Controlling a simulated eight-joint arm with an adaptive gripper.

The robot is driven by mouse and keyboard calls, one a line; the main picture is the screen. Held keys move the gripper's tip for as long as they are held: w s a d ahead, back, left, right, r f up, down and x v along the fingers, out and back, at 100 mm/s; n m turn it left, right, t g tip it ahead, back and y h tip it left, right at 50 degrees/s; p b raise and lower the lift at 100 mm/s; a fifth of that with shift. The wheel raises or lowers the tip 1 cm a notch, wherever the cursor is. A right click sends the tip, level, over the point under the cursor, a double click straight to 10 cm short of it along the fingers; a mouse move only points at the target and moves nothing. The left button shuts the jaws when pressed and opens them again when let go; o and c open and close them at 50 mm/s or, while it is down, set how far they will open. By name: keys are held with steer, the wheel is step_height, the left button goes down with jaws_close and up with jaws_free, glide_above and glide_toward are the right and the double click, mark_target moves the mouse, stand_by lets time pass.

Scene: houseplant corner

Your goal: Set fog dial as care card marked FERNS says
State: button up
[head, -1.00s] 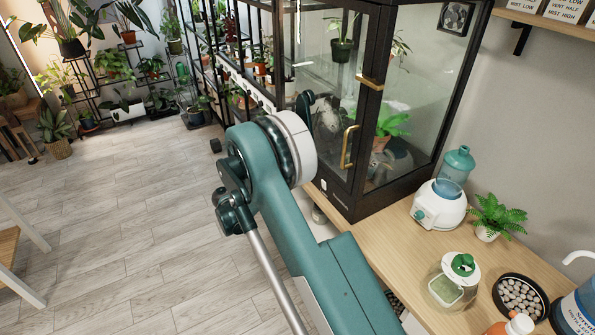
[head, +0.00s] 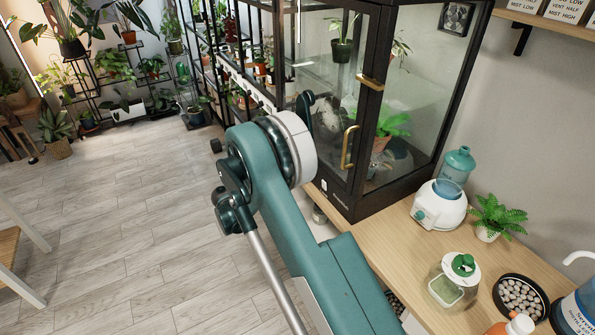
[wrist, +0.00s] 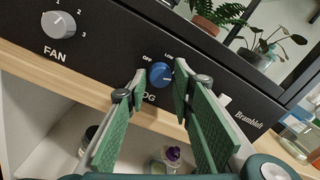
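The blue fog dial (wrist: 160,74) is on the black front panel in the wrist view, with OFF and LOW readable above it. Its lettering below is partly hidden by a finger. I cannot clearly tell where its pointer stands. My gripper (wrist: 159,70) is open, with a green fingertip on either side of the dial; I cannot tell whether either touches it. In the head view my arm hides the gripper and dial. Care cards (head: 566,9) stand on the upper right shelf; one reads VENT HALF, MIST HIGH, another (head: 525,4) ends in MIST LOW. Their headings are cut off.
A grey FAN dial (wrist: 58,25) is left of the fog dial. The glass plant cabinet (head: 419,103) stands on the wooden bench (head: 386,238). A white humidifier (head: 437,208), a small fern (head: 495,216) and a jar (head: 445,291) stand on the bench, right of my arm.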

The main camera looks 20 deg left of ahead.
steer(key=shift+o, duration=0.8)
steer(key=v, duration=1.2)
